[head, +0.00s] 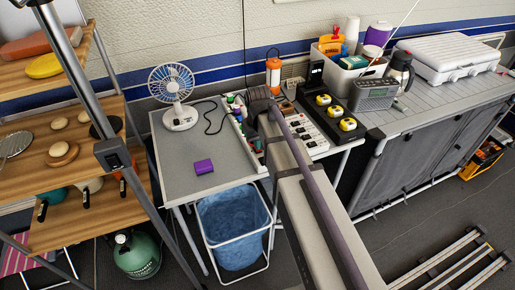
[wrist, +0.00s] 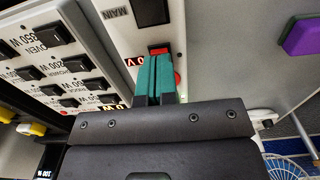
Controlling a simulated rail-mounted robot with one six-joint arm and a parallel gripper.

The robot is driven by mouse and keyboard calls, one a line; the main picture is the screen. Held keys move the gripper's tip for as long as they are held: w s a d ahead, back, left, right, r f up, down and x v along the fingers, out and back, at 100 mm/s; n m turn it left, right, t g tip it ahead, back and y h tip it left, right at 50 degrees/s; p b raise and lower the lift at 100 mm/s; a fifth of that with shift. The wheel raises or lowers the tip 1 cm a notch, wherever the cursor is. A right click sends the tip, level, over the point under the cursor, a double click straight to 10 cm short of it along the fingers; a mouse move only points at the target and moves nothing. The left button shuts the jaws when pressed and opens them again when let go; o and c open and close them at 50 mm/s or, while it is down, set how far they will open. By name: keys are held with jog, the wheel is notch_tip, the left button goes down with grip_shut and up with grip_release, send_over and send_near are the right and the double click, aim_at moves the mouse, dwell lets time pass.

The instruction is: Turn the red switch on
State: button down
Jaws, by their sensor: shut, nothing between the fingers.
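The red switch (wrist: 158,50) is a small red rectangular piece on a white panel (wrist: 115,30) in the wrist view. My gripper (wrist: 155,62) has teal fingers pressed together with nothing between them. The fingertips lie right at the lower edge of the red switch in the picture; I cannot tell whether they touch it. A red "0 V" display shows beside the fingers. Part of a round red piece (wrist: 178,80) shows to the right of the fingers. In the head view my arm covers much of the panel, and I cannot make out the red switch there.
Several black labelled switches (wrist: 55,32) lie to the left. On the grey table are a fan (head: 174,95) and a purple block (head: 203,167). Yellow-knobbed dark units (head: 335,112) stand right of the panel.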

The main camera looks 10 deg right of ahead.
jog(key=shift+f+b, duration=0.5)
jog(key=shift+f, duration=0.05)
notch_tip(320, 180, up, 7)
jog(key=p, duration=0.7)
jog(key=shift+r, duration=0.15)
jog(key=shift+s, duration=0.3)
jog(key=s+m, duration=0.1)
jog(key=s, duration=1.3)
jog(key=shift+m, duration=0.3)
jog(key=shift+s+f, duration=0.1)
jog(key=shift+f, duration=0.15)
